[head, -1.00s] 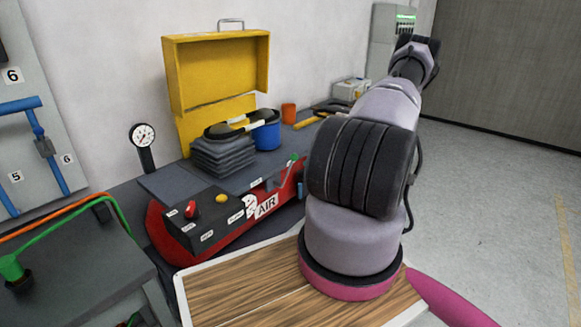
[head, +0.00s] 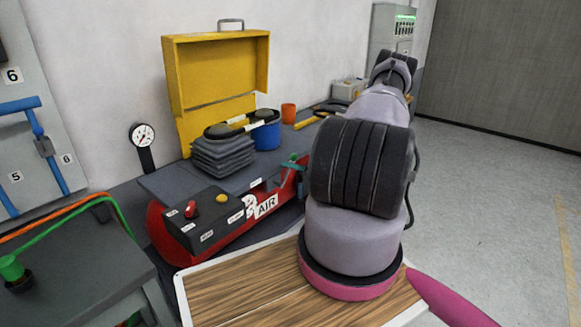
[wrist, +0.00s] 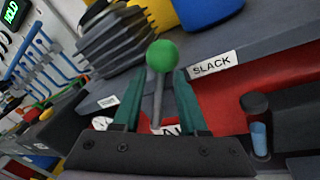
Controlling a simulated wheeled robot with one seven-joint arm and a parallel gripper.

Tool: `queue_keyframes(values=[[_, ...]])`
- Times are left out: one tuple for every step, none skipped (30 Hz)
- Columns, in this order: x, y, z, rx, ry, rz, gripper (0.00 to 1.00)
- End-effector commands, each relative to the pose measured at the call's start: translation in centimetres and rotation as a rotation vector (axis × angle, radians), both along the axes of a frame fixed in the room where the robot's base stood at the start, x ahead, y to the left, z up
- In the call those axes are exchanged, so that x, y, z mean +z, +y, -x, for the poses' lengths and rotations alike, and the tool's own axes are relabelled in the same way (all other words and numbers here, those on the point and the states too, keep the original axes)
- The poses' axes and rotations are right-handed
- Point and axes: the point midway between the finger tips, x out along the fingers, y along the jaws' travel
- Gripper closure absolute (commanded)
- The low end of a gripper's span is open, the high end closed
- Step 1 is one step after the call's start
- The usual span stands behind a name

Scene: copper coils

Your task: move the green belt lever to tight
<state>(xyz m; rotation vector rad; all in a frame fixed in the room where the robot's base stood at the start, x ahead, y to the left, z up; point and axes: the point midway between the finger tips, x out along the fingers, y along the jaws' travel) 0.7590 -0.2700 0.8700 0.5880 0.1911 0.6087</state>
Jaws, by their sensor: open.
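The green belt lever, a grey rod with a round green knob (wrist: 162,56), stands between the two teal fingers of my gripper (wrist: 157,78) in the wrist view. The fingers are open, one on each side of the rod, with the knob just beyond their tips. A SLACK label (wrist: 213,65) is to the right of the lever. A smaller label (wrist: 108,101) is to the left, too small to read. In the head view the green knob (head: 293,157) shows at the red machine (head: 270,206), just left of my arm, which hides most of the gripper.
A black box with red and yellow buttons (head: 221,199) sits on the red machine's near end. Dark stacked bellows (head: 222,157), a blue container (head: 267,136) and an open yellow case (head: 216,75) stand behind it. The floor at right is clear.

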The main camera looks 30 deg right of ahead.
Motion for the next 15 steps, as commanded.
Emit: queue_keyframes(values=[[-0.01,0.08,-0.13,0.0,0.0,0.0,0.58],[-0.01,0.11,-0.17,0.0,0.0,0.0,0.58],[-0.01,0.12,-0.18,0.0,0.0,0.0,0.58],[0.0,0.12,-0.19,0.0,0.0,0.0,0.58],[-0.01,0.13,-0.19,0.0,0.0,0.0,0.58],[0.0,0.12,-0.19,0.0,0.0,0.0,0.58],[0.01,0.12,-0.18,0.0,0.0,0.0,0.58],[0.01,0.12,-0.18,0.0,0.0,0.0,0.58],[0.01,0.12,-0.18,0.0,0.0,0.0,0.66],[0.01,0.12,-0.18,0.0,0.0,0.0,0.77],[0.01,0.12,-0.17,0.0,0.0,0.0,0.89],[0.01,0.12,-0.17,0.0,-0.001,0.001,1.0],[0.01,0.12,-0.17,0.0,0.0,0.0,1.0],[0.01,0.12,-0.17,0.0,-0.001,0.001,1.0],[0.02,0.11,-0.18,0.0,-0.001,0.001,1.0]])
